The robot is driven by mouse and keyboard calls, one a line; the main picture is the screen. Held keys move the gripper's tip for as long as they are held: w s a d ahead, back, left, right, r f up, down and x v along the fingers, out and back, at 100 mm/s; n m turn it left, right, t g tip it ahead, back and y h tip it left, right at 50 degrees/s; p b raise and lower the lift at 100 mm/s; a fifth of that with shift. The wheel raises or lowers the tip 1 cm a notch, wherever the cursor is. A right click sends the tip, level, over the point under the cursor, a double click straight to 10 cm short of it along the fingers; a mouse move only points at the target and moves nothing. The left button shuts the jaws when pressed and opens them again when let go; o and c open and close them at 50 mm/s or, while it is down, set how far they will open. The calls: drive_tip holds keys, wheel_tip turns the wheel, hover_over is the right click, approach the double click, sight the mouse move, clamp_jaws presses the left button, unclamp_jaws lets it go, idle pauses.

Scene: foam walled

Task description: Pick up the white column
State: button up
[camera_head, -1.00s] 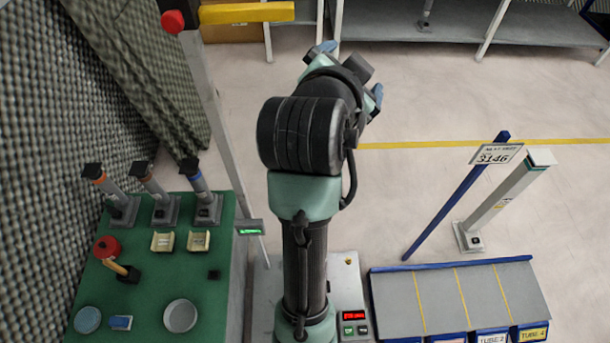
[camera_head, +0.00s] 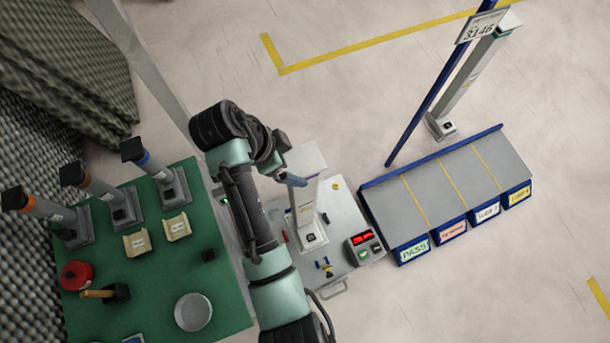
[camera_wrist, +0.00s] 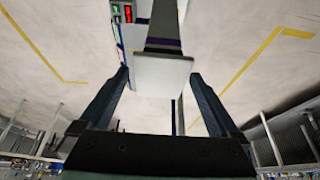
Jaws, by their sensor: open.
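A white column (camera_head: 305,207) with a flat square top (camera_head: 303,158) stands upright on the light grey cart beside my arm. In the wrist view, its pale square cap (camera_wrist: 162,72) shows large, with a purple band on the darker shaft (camera_wrist: 164,22) beyond it. My gripper (camera_wrist: 159,80) is open, with one finger on each side of the cap in that view. I see no contact, and cannot tell how deep the cap sits between the fingers. In the head view my gripper (camera_head: 287,178) is at the column's upper part, and my wrist partly hides it.
Another pale column (camera_head: 470,85) stands right, by a blue signpost and a grey rack (camera_head: 440,185) with labelled bins. Left, a green table (camera_head: 140,285) holds several banded columns, small trays and a mallet. A grey post (camera_head: 150,70) rises behind my arm.

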sight(297, 162)
drive_tip(key=shift+b+x, duration=0.65)
drive_tip(key=shift+x, duration=2.05)
drive_tip(key=shift+w+d, duration=0.15)
clamp_jaws()
drive_tip(key=shift+w+r, duration=0.15)
drive_tip(key=shift+r, duration=0.15)
